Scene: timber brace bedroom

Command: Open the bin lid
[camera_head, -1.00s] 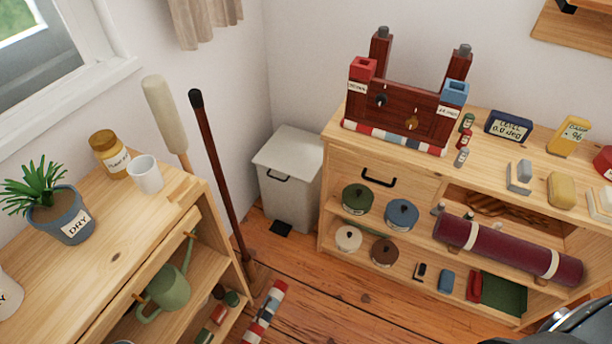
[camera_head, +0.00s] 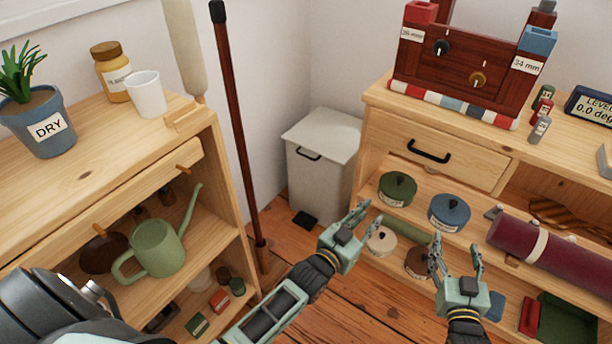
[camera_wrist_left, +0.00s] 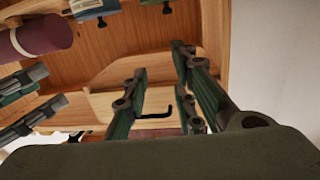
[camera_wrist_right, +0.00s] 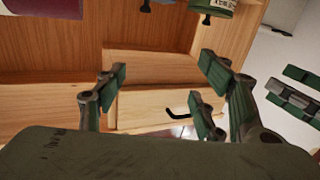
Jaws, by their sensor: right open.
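The bin (camera_head: 318,190) is a pale grey box in the corner, between the left shelf unit and the right cabinet. Its lid (camera_head: 325,135) lies flat and shut on top. A black handle (camera_head: 308,155) is on its upper front and a black pedal (camera_head: 304,219) is at its floor-level front. My left gripper (camera_head: 364,215) is open and empty, in front of the bin and to its right, apart from it. My right gripper (camera_head: 456,255) is open and empty, further right, before the cabinet shelves.
A dark upright pole (camera_head: 235,130) stands left of the bin. The left shelf unit (camera_head: 100,185) holds a watering can (camera_head: 160,248). The right cabinet (camera_head: 385,138) has lidded pots and a maroon roll (camera_head: 530,250). Some wooden floor (camera_head: 290,250) before the bin is clear.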

